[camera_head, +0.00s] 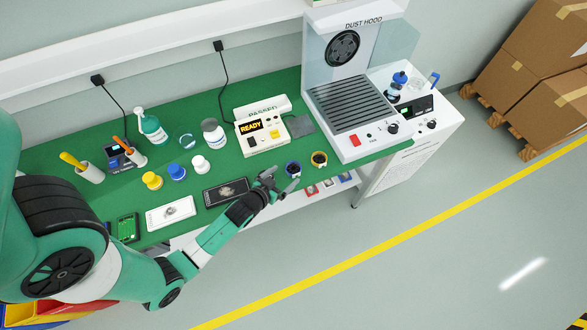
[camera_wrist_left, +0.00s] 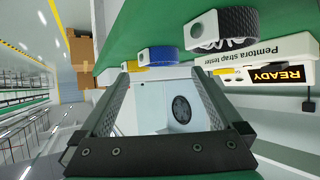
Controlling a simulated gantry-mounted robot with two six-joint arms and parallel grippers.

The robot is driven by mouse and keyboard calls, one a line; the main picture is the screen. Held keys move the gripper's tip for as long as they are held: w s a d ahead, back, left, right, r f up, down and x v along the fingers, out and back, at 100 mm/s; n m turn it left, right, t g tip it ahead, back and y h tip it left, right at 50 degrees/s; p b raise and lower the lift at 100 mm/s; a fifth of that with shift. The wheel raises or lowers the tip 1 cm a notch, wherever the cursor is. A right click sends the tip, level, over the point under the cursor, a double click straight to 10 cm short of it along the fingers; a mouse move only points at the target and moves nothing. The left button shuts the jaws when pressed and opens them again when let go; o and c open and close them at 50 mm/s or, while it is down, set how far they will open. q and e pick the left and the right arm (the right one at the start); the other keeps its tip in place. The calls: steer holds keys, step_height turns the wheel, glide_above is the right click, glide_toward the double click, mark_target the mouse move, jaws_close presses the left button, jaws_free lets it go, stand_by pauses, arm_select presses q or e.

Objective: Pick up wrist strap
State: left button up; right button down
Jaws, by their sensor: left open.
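A row of coiled wrist straps stands along the front edge of the green bench. In the left wrist view I see a black strap (camera_wrist_left: 240,25) with a grey clasp, the blue strap (camera_wrist_left: 165,57) and part of the yellow strap (camera_wrist_left: 130,66). My left gripper (camera_head: 276,184) is open and empty, beside the black and blue straps at the bench front. Its fingers (camera_wrist_left: 163,78) point along the row. My right gripper is not in view.
The strap tester (camera_head: 262,132) reads READY behind the straps. The dust hood (camera_head: 355,110) stands to the right. A dark panel (camera_head: 226,191), a white panel (camera_head: 171,213) and several bottles lie to the left. The floor in front is clear.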

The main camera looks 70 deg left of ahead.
mark_target(291, 171)
arm_select(q)
steer(key=b+x, duration=0.1)
steer(key=x, duration=0.4)
steer(key=shift+f, duration=0.2)
steer(key=c, duration=1.3)
steer(key=shift+r, duration=0.1)
step_height(291, 171, up, 3)
steer(key=shift+r+p, duration=0.1)
steer(key=shift+p, duration=0.7)
steer(key=a+p+v, duration=0.1)
steer(key=v, duration=0.4)
steer(key=r+p+v, duration=0.1)
steer(key=v, duration=0.5)
steer(key=a+p+v, duration=0.1)
steer(key=v, duration=0.5)
steer(key=shift+s+a+r+p, duration=0.25)
steer(key=shift+a+p, duration=0.05)
steer(key=shift+p, duration=0.05)
